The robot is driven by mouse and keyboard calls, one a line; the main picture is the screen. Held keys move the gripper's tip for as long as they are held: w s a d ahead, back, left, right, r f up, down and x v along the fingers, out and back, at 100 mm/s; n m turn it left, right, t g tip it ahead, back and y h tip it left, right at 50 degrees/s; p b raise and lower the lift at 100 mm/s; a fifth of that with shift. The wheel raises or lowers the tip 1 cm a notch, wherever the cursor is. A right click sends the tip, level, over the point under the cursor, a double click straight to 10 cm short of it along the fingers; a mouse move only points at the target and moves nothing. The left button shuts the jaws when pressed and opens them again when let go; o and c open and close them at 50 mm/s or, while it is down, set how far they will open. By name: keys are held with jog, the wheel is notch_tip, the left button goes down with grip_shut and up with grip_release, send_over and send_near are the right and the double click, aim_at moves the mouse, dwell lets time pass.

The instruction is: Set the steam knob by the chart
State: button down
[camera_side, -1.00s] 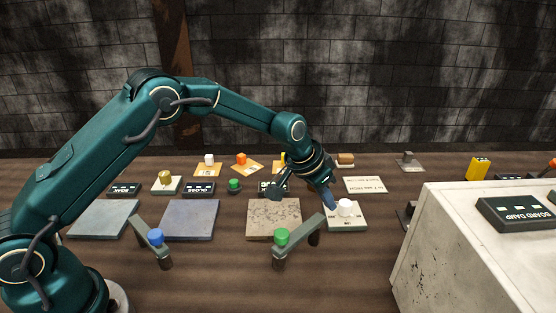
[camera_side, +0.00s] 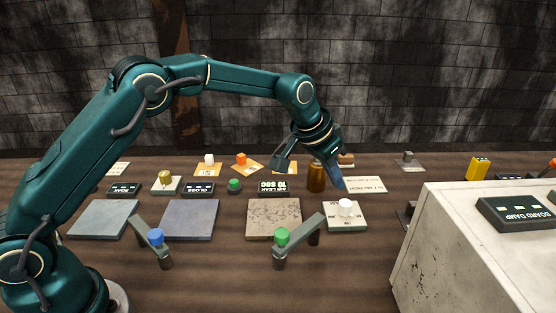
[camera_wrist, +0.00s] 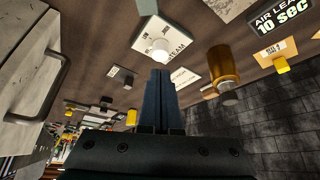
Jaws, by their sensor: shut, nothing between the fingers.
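The steam knob (camera_side: 345,208) is a round white knob on a pale square plate (camera_side: 336,223), right of centre. In the wrist view the knob (camera_wrist: 161,46) sits on its plate (camera_wrist: 146,36), which carries printing that reads STEAM in part. My gripper (camera_side: 338,186) is shut and empty, its blue fingers pointing down just above and behind the knob, apart from it. In the wrist view the fingertips (camera_wrist: 160,73) are together, just short of the knob. A white card with printed lines (camera_side: 364,185) lies behind the plate; I cannot read it or tell whether it is the chart.
An amber bottle (camera_side: 316,178) stands close to my fingers. A dark AIR LEAK sign (camera_wrist: 282,14) is nearby. A pale cabinet (camera_side: 450,250) fills the right.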

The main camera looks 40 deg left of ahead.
aim_at(338, 212)
jog(key=shift+s+d+f, duration=0.1)
jog(key=shift+d+f, duration=0.1)
jog(key=shift+f, duration=0.9)
jog(key=shift+w+d+f, duration=0.1)
jog(key=shift+d+f, duration=0.15)
jog(key=shift+f, duration=0.8)
jog(key=shift+s+d+f, duration=0.1)
jog(key=shift+d+f, duration=0.1)
jog(key=shift+f, duration=0.9)
jog(key=shift+w, duration=0.3)
jog(key=shift+a, duration=0.7)
jog(key=shift+w+a, duration=0.1)
jog(key=shift+w+a, duration=0.2)
jog(key=shift+a, duration=0.05)
jog(key=shift+s+a, duration=0.1)
jog(key=shift+s, duration=0.05)
